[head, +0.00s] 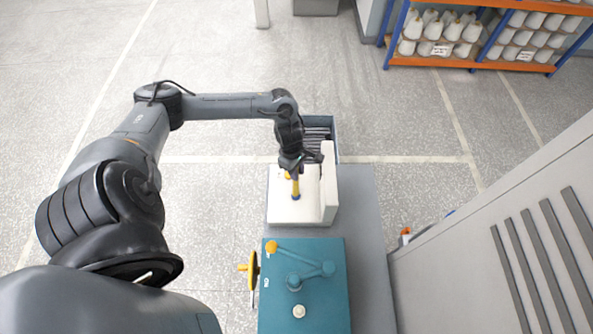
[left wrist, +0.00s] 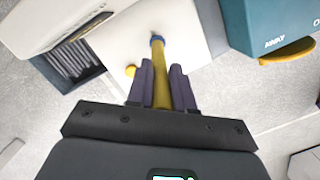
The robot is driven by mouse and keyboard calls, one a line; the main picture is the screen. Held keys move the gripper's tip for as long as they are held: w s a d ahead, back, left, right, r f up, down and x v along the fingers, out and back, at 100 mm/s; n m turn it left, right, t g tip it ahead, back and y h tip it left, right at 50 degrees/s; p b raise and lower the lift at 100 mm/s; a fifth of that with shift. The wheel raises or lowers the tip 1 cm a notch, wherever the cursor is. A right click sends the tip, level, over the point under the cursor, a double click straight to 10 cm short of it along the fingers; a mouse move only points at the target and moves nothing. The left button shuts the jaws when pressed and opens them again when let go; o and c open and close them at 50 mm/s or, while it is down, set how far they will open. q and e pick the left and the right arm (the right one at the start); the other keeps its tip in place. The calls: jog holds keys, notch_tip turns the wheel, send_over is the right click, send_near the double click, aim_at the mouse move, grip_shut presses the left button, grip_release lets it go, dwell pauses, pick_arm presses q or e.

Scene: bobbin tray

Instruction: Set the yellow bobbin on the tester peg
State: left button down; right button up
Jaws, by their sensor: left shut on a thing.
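My left gripper (head: 294,170) is shut on the yellow bobbin (head: 296,188), a slim yellow tube with a blue end. In the left wrist view, the bobbin (left wrist: 160,60) runs out between the two dark fingers (left wrist: 163,88), blue end foremost. It is over the white block (head: 290,213); I cannot tell whether its blue end touches the surface. A small yellow piece (left wrist: 131,71) shows on the white block beside the bobbin. I cannot make out for certain which part is the tester peg. My right gripper is out of view.
A teal machine (head: 333,297) with a jointed arm, a yellow knob (head: 271,247) and a pale knob (head: 299,311) stands nearer me. A dark blue bin (left wrist: 87,78) of grey rods stands behind the white block. A grey cabinet (head: 470,270) is at the right.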

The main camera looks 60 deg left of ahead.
pick_arm(q)
jog(key=shift+b, duration=0.35)
dwell(0.6)
jog(key=shift+f, duration=0.1)
jog(key=shift+f+b, duration=0.45)
jog(key=shift+b, duration=0.15)
jog(key=c, duration=1.3)
grip_release()
jog(key=shift+r, duration=0.1)
jog(key=shift+s+a+r+p, duration=0.15)
jog(key=shift+r+p, duration=0.55)
jog(key=shift+r, duration=0.5)
jog(key=shift+w+a+r+p, duration=0.15)
jog(key=shift+r+p, duration=0.55)
jog(key=shift+r, duration=0.5)
jog(key=shift+s+a+r+p, duration=0.15)
jog(key=shift+r+p, duration=0.35)
jog(key=shift+r, duration=0.5)
jog(key=shift+s+a+r+p, duration=0.1)
jog(key=shift+r+p, duration=0.45)
jog(key=shift+r, duration=0.45)
jog(key=shift+s+a+r+p, duration=0.15)
jog(key=shift+r+p, duration=0.35)
jog(key=shift+r, duration=0.5)
